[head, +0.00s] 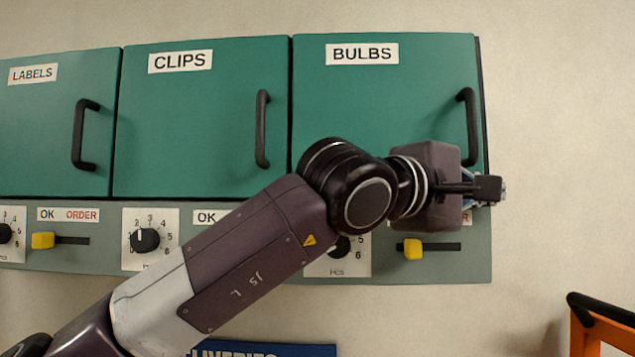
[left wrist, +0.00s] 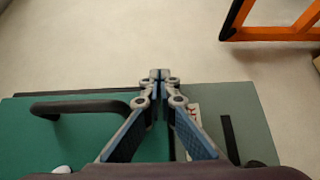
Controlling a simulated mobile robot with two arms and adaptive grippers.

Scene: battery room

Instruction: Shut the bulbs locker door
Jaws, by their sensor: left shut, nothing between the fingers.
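The bulbs locker door (head: 390,90) is the green door at the right end of the locker row in the head view. Its black handle (head: 468,125) is near its right edge. The door looks flush or almost flush, with a thin dark strip along its right edge; I cannot tell if a narrow gap remains. My left gripper (head: 490,189) is shut and empty, at the door's lower right corner, below the handle. In the left wrist view its fingertips (left wrist: 160,76) reach past the door edge, with the handle (left wrist: 88,106) to their left. My right gripper is out of view.
The clips door (head: 200,120) and labels door (head: 40,130) to the left look shut. A grey panel with dials and yellow sliders (head: 413,250) runs below the doors. An orange frame (head: 605,335) stands at the lower right. Bare wall lies right of the lockers.

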